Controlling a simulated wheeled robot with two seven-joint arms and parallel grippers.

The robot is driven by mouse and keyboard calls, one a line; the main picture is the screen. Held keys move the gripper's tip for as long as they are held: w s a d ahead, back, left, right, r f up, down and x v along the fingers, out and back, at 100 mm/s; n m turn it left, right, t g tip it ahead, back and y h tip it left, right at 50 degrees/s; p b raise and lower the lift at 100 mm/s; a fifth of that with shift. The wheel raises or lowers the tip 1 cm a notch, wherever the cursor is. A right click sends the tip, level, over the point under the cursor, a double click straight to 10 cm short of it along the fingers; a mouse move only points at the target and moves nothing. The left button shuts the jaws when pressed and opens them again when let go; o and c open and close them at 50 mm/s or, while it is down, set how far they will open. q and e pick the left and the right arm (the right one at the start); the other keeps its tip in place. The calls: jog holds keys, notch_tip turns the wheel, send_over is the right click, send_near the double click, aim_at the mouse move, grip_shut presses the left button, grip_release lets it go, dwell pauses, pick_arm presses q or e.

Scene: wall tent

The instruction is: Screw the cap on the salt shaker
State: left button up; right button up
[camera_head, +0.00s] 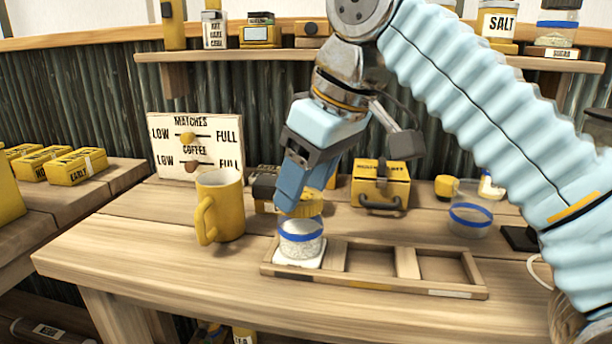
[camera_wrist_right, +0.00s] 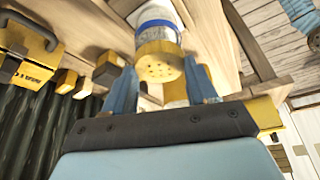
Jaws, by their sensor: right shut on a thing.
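The salt shaker (camera_head: 301,241) is a clear jar with a blue band and white contents. It stands upright on a white pad at the left end of a wooden tray (camera_head: 438,290). A yellow cap (camera_head: 312,205) sits at the jar's mouth. My right gripper (camera_head: 297,207) points down from above and is shut on the cap. In the right wrist view, the perforated cap (camera_wrist_right: 158,66) lies between the two blue fingers of my right gripper (camera_wrist_right: 163,84), against the jar (camera_wrist_right: 157,20). The fingers partly hide the cap in the head view.
A yellow mug (camera_head: 220,205) stands close left of the shaker. A yellow box (camera_head: 381,184) with a handle stands behind the tray. A clear cup (camera_head: 469,218) with a blue band stands to the right. The tray's other compartments look empty. The front left tabletop is clear.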

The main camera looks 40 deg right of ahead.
jog(key=shift+a+r+m+h+p, duration=0.15)
jog(key=shift+m+h+p, duration=0.25)
jog(key=shift+m+p, duration=0.5)
jog(key=shift+m, duration=0.8)
jog(key=shift+m+h, duration=0.3)
jog(key=shift+h, duration=0.1)
jog(key=shift+m+p, duration=0.3)
jog(key=shift+m, duration=0.2)
jog(key=m+h, duration=0.1)
jog(key=m, duration=0.1)
jog(key=shift+a+m, duration=0.1)
jog(key=shift+m, duration=0.2)
jog(key=shift+m+h, duration=0.3)
